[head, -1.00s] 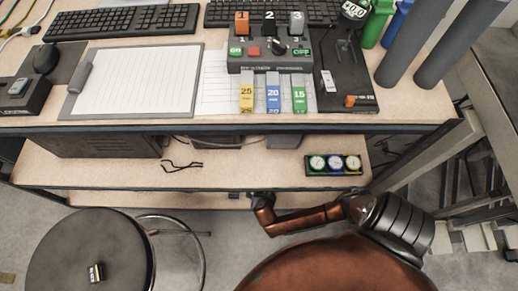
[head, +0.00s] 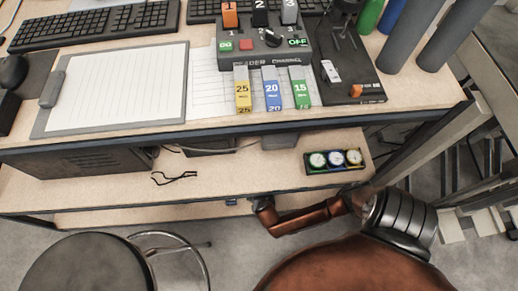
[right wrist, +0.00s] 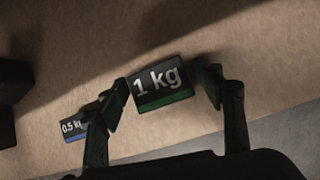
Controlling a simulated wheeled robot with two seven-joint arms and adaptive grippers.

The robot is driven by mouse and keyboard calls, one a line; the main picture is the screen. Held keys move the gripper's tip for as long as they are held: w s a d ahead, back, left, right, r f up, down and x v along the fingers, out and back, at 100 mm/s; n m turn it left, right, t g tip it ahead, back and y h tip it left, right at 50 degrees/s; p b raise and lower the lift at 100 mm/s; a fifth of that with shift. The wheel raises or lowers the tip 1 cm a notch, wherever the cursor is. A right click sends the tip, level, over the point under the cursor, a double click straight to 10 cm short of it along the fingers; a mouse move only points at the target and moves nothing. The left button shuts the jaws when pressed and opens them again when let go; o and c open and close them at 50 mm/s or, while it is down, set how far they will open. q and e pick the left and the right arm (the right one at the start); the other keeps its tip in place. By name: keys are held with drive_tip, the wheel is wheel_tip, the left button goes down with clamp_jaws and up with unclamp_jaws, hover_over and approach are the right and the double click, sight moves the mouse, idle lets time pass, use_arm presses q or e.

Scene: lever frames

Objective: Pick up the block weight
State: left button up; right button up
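A dark block weight (right wrist: 160,84) marked "1 kg", with a green stripe along its lower edge, shows in the right wrist view over a wood-coloured surface. My right gripper (right wrist: 163,88) has its fingers on either side of this block. A narrow gap shows at the block's right side; whether the left finger touches it is unclear. A smaller block marked "0.5 kg" (right wrist: 72,128), with a blue stripe, lies to the left, partly behind the left finger. I cannot make out either block in the head view. My left gripper is not in view.
The desk holds a clipboard (head: 115,90), a keyboard (head: 95,25), a switch box (head: 262,45) and yellow, blue and green labelled strips (head: 272,88). A lower shelf (head: 240,175) bears three small gauges (head: 336,160). A round stool (head: 85,270) stands at lower left.

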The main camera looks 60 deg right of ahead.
drive_tip(key=c, duration=1.6)
clamp_jaws()
drive_tip(key=shift+w, duration=0.1)
